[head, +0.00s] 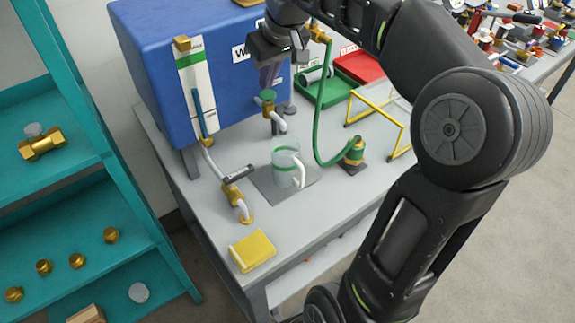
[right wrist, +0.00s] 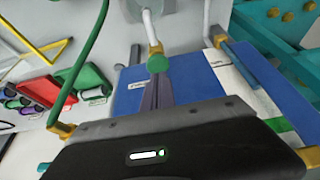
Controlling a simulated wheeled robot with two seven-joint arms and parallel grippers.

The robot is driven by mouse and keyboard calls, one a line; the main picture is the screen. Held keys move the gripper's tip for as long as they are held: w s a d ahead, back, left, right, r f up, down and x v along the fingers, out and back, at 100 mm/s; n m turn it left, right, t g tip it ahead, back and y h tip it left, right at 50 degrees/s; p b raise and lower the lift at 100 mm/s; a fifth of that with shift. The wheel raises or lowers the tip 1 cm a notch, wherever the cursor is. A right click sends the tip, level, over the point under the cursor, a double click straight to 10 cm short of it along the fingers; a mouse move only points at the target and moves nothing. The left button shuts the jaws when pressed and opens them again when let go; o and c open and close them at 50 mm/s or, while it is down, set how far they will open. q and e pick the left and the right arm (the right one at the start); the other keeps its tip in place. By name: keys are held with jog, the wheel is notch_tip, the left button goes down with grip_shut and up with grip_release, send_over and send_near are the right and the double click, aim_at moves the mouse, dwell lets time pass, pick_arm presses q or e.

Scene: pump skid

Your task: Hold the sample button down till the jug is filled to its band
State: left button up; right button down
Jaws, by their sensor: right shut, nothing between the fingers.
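The clear jug (head: 285,157) with a green band and a white handle stands upright on a grey plate (head: 268,185) on the bench. I cannot make out its liquid level. Above it is a brass sample valve with a white spout (head: 277,122) and a round green button (head: 267,95) on top. The button also shows in the right wrist view (right wrist: 157,63). My right gripper (head: 268,84) is shut and empty, its fingertips pointing down at the button. They are at or just above it; I cannot tell whether they touch. My left gripper is out of view.
A blue tank (head: 225,60) with a sight gauge (head: 197,90) stands behind the valve. A green hose (head: 318,110), a yellow frame (head: 385,110) and green and red trays are to the right. A yellow pad (head: 253,251) lies at the bench front; a teal shelf (head: 75,180) stands left.

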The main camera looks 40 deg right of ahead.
jog(key=shift+f, duration=0.3)
dwell(0.4)
jog(key=shift+f+b, duration=0.75)
jog(key=shift+b, duration=0.1)
dwell(1.2)
jog(key=shift+r+p, duration=0.95)
jog(key=shift+r, duration=0.1)
jog(key=shift+f, duration=0.1)
jog(key=shift+f+b, duration=0.8)
jog(key=shift+f, duration=0.1)
dwell(2.5)
